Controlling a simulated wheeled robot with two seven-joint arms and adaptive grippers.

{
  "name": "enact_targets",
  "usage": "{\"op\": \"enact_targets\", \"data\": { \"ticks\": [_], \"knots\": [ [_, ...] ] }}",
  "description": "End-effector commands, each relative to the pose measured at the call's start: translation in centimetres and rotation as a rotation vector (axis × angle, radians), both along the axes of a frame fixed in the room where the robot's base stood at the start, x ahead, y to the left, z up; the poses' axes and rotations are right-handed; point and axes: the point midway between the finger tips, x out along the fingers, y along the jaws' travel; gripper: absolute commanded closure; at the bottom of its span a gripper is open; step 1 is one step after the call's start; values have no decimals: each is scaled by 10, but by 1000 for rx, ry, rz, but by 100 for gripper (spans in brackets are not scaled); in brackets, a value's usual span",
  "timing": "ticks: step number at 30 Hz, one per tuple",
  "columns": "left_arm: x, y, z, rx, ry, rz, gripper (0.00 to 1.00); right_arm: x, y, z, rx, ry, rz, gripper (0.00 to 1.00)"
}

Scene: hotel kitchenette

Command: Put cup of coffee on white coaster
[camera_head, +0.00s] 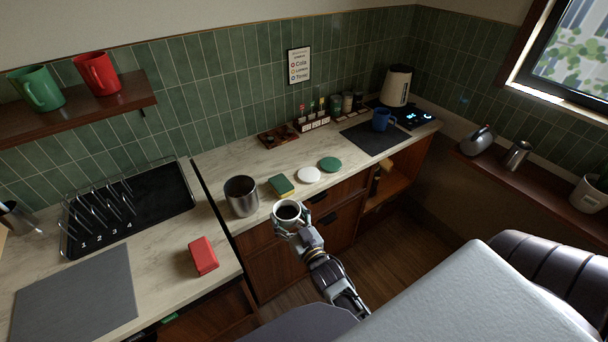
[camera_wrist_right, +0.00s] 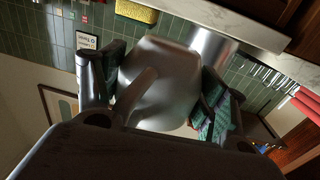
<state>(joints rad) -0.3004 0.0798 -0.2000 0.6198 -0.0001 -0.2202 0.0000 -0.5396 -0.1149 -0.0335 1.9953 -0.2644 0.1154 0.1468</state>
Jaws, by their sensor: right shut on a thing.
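A light cup of dark coffee (camera_head: 289,211) is held upright by my right gripper (camera_head: 294,224), just off the front edge of the counter. In the right wrist view the cup (camera_wrist_right: 170,80) fills the space between the two fingers, its handle toward the camera. The white coaster (camera_head: 308,174) lies flat and bare on the counter, beyond the cup and slightly to its right. My left gripper is not in view.
A metal bin (camera_head: 241,197) and a green-and-yellow sponge (camera_head: 281,186) stand left of the white coaster. A green coaster (camera_head: 330,164) lies to its right. Farther right are a dark mat (camera_head: 362,140) and a blue mug (camera_head: 381,121).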

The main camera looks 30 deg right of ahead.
Motion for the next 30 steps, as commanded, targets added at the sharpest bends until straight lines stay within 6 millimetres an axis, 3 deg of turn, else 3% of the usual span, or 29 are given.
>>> {"op": "enact_targets", "data": {
  "ticks": [17, 30],
  "knots": [
    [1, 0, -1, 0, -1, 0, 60, 10, -2, 12, -1, -5, -1, 66],
    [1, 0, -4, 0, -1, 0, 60, 64, -19, 74, -6, -7, -19, 66]
  ]
}}
